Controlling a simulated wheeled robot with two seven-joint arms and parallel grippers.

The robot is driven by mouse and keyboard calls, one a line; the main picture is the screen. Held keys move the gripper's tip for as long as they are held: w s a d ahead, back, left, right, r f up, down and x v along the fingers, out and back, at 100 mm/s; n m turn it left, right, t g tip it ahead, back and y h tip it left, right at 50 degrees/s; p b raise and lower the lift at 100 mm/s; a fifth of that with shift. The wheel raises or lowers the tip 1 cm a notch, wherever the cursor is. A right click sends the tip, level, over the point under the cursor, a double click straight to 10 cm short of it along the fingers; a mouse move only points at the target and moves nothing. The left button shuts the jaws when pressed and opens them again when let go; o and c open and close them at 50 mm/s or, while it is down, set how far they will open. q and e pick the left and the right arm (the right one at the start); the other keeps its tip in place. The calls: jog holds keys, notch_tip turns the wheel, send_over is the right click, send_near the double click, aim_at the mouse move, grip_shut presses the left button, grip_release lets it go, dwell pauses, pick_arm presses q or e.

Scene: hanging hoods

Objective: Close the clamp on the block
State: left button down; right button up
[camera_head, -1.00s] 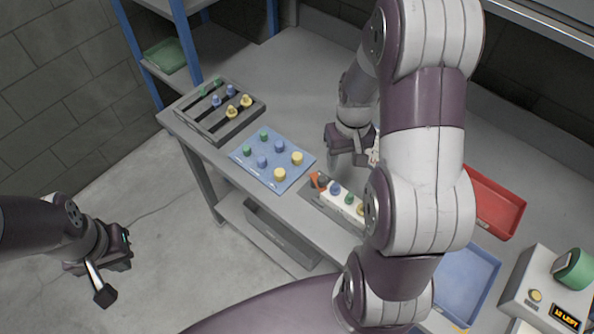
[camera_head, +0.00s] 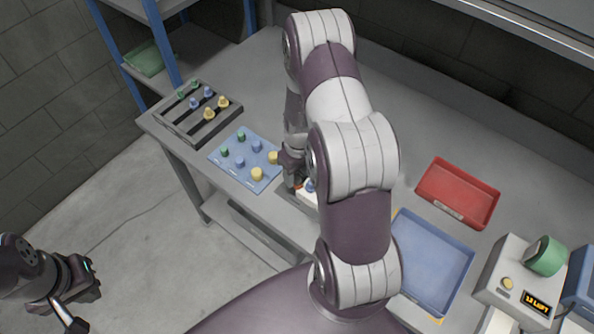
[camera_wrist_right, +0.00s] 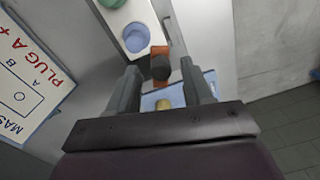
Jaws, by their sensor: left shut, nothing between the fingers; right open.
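The white block (camera_head: 307,199) lies near the table's front edge, mostly hidden behind my right arm in the head view. In the right wrist view the block (camera_wrist_right: 124,14) carries a blue plug (camera_wrist_right: 136,38) and a green one. The orange clamp (camera_wrist_right: 187,72) with its black knob (camera_wrist_right: 161,68) is at the block's end. My right gripper (camera_wrist_right: 162,78) is open, its fingertips on either side of the knob; contact cannot be told. In the head view it (camera_head: 291,172) is low over the clamp end. My left gripper (camera_head: 88,283) is shut and empty, off the table at lower left.
A blue mat (camera_head: 232,171) with several coloured pegs and a dark slotted rack (camera_head: 180,122) lie left of the block. A red tray (camera_head: 468,177), a blue tray (camera_head: 431,232) and a labelled device (camera_head: 504,285) stand to the right. A printed card (camera_wrist_right: 28,85) is beside the block.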

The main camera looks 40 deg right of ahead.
jog(key=shift+a+f, duration=0.1)
jog(key=shift+f, duration=0.25)
grip_shut()
jog(key=shift+d+f+n+b, duration=0.25)
jog(key=shift+d+n+b, duration=0.15)
jog(key=shift+n+b, duration=0.5)
jog(key=shift+d+r+n, duration=0.1)
jog(key=shift+d+n, duration=0.05)
jog(key=shift+n, duration=0.55)
jog(key=shift+d+r+n, duration=0.15)
jog(key=shift+r+n, duration=0.05)
jog(key=shift+n, duration=0.4)
grip_release()
jog(key=shift+w, duration=0.1)
